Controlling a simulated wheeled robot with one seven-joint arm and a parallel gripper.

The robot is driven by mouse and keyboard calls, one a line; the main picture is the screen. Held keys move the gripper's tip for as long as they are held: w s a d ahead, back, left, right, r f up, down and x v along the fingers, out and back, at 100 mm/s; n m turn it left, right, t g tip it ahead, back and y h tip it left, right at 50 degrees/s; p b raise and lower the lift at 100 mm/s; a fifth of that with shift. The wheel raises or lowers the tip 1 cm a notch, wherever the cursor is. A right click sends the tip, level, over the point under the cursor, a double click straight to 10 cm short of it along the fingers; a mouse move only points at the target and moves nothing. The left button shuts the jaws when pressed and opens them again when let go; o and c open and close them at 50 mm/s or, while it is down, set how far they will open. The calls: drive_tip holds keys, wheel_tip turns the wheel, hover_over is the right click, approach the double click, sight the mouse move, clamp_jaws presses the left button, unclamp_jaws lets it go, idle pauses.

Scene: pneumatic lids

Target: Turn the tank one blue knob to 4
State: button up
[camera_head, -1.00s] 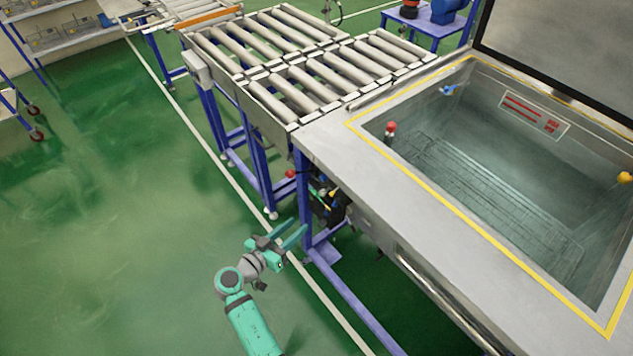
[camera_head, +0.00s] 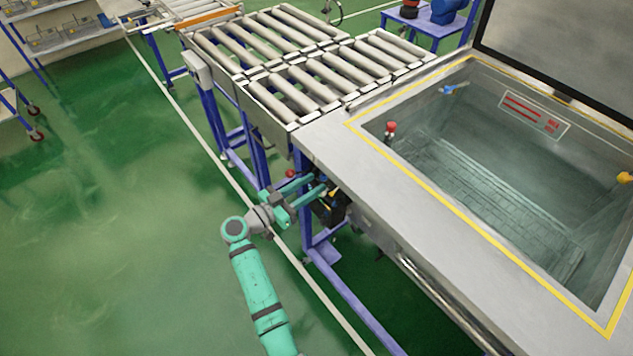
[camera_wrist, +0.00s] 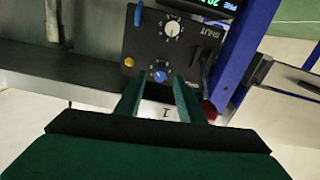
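A black control panel (camera_wrist: 150,45) shows in the wrist view with a small round blue knob (camera_wrist: 160,76) near its lower edge. A white dial (camera_wrist: 172,28) with marks around it sits above the blue knob. The knob's setting is too small to read. A plate marked 1 (camera_wrist: 165,112) lies below the panel, seen between my fingers. My gripper (camera_wrist: 156,88) is open, with a finger to each side just below the blue knob; contact cannot be told. In the head view, my gripper (camera_head: 316,184) points at the dark panel under the tank's corner.
The panel also carries a yellow knob (camera_wrist: 128,62) and a blue lever (camera_wrist: 138,14). A blue frame post (camera_wrist: 240,45) and a red part (camera_wrist: 209,110) stand close at the right. The open tank (camera_head: 500,190) is above, and green floor lies free at the left.

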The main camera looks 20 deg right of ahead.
sight(323, 178)
drive_tip(key=shift+x, duration=1.15)
clamp_jaws()
